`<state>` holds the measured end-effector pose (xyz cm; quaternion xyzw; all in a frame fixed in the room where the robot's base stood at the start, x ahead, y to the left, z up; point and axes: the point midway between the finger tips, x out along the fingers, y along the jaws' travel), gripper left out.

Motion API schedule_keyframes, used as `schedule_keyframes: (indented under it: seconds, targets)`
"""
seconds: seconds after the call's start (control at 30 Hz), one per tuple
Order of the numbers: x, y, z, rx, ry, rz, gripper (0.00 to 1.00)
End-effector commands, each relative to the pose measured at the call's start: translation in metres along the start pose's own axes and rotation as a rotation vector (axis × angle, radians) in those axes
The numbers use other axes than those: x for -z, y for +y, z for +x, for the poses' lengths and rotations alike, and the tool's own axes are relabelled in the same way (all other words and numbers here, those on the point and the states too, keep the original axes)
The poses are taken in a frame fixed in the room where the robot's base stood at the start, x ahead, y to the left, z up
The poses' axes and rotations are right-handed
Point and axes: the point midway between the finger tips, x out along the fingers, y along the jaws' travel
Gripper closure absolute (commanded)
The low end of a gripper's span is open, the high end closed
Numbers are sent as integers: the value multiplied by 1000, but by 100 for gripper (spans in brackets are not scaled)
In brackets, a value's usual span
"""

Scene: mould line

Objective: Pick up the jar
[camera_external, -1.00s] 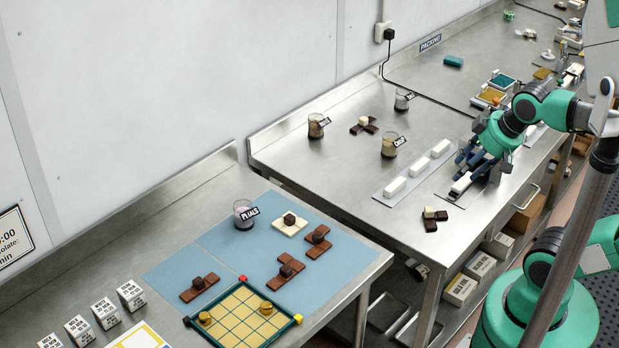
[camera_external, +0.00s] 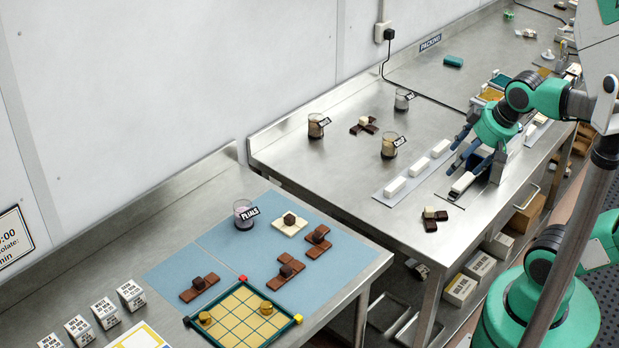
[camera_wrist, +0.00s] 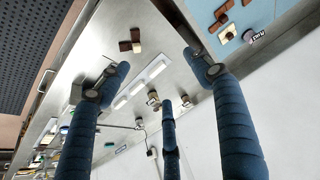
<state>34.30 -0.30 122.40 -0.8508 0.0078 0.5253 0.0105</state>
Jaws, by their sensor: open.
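Several clear jars with dark name tags stand on the steel benches. One brown-filled jar (camera_external: 389,146) is left of my gripper, another brown-filled jar (camera_external: 317,126) is farther left, and a greyish jar (camera_external: 403,100) is behind them. I cannot tell which jar the task means. My gripper (camera_external: 464,152) is open and empty above the bench, its blue fingers spread leftward, apart from every jar. In the wrist view my gripper (camera_wrist: 155,82) shows three spread fingers, with small jars (camera_wrist: 153,98) beyond them.
A strip with white bars (camera_external: 417,167) lies between my gripper and the nearest jar. Chocolate pieces (camera_external: 435,216) lie at the bench's front edge, and more (camera_external: 364,126) lie between the jars. A yellow grid board (camera_external: 245,312) is on the near bench. A wall closes the back.

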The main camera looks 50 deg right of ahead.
Motion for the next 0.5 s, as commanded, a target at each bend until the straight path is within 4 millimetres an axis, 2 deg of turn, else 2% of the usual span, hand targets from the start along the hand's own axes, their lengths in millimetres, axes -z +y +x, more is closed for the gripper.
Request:
schedule_keyframes:
  seconds: [0.23, 0.5]
  targets:
    - [50, 8, -14, -6, -59, 58, 35]
    - [106, 21, -18, -14, -132, 129, 35]
